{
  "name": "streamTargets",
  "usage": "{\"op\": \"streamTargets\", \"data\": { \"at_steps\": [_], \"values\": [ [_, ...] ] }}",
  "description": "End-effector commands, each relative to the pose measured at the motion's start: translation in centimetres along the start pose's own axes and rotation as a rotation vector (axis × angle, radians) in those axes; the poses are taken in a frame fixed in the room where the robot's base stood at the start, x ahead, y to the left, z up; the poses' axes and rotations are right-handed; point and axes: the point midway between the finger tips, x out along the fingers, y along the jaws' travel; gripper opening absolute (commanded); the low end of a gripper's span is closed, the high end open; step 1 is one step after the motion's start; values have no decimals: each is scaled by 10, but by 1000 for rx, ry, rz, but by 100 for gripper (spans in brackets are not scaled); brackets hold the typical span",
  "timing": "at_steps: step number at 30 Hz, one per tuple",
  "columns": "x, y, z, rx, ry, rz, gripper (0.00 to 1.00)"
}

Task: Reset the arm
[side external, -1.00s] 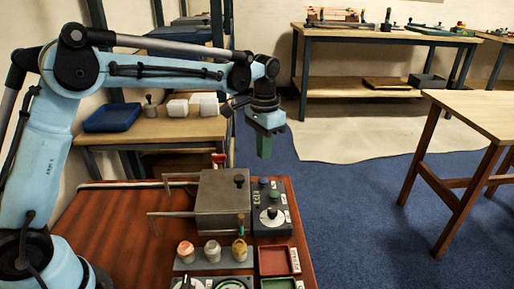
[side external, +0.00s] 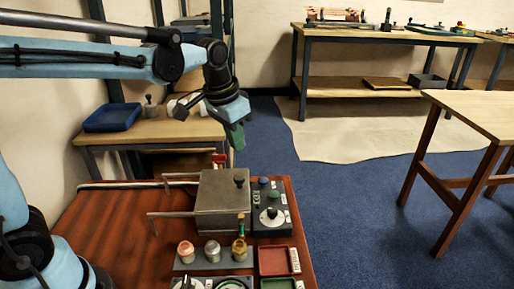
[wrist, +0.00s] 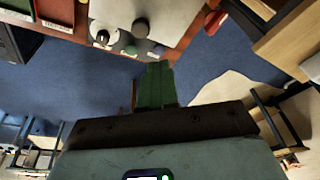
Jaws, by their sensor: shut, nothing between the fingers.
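My gripper (side external: 236,137) has green fingers and is shut with nothing in it. In the side external view it hangs in the air above and behind the grey metal box, near the back edge of the red-brown bench (side external: 110,222). In the wrist view the closed green fingers (wrist: 156,85) point toward the bench edge, with blue floor around them. No copper manifold can be made out on the bench.
The bench holds a grey metal box (side external: 221,203) with bent rods, a control box with a dial (side external: 270,216), several small jars, and a red tray (side external: 274,261). A side table carries a blue tray (side external: 112,117). Blue floor lies open to the right.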

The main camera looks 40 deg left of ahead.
Motion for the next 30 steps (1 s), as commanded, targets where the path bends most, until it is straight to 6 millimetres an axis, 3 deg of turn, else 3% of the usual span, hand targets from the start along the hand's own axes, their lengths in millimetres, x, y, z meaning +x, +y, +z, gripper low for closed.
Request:
{"op": "streamTargets", "data": {
  "at_steps": [7,16,22,30],
  "values": [
    [-14,0,51,-61,144,-19,0],
    [-5,2,105,-127,305,-34,0],
    [2,2,121,-148,361,-38,0],
    [4,2,123,-152,370,-39,0]
  ]
}}
